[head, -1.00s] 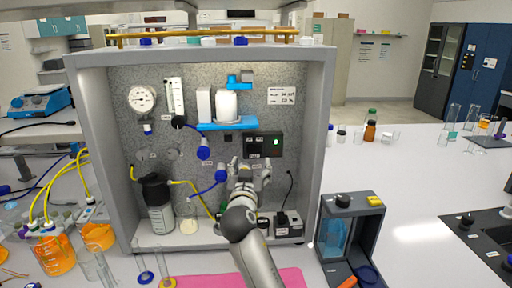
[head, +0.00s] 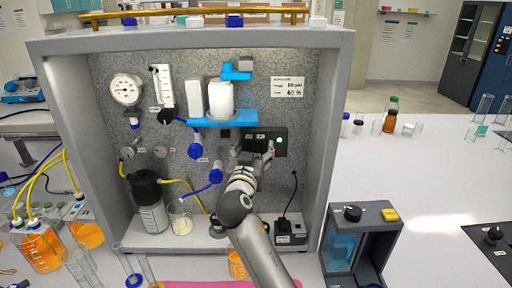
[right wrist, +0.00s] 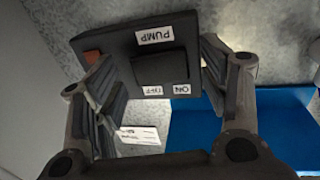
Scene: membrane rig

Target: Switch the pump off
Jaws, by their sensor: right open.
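In the right wrist view the box (right wrist: 125,45) appears upside down, with a black rocker (right wrist: 160,69) and PUMP, OFF and ON labels. I cannot tell which way the rocker is tipped. My right gripper (head: 255,155) is open and empty at the box's lower part. Its fingers flank the box in the wrist view; contact is unclear. My left gripper is not in view.
A blue shelf (head: 230,118) with a white container (head: 221,98) sits just above left of the switch. A dark-capped bottle (head: 150,205), a beaker (head: 181,220) and tubing stand lower left inside the rig. The grey side walls (head: 330,150) bound the space.

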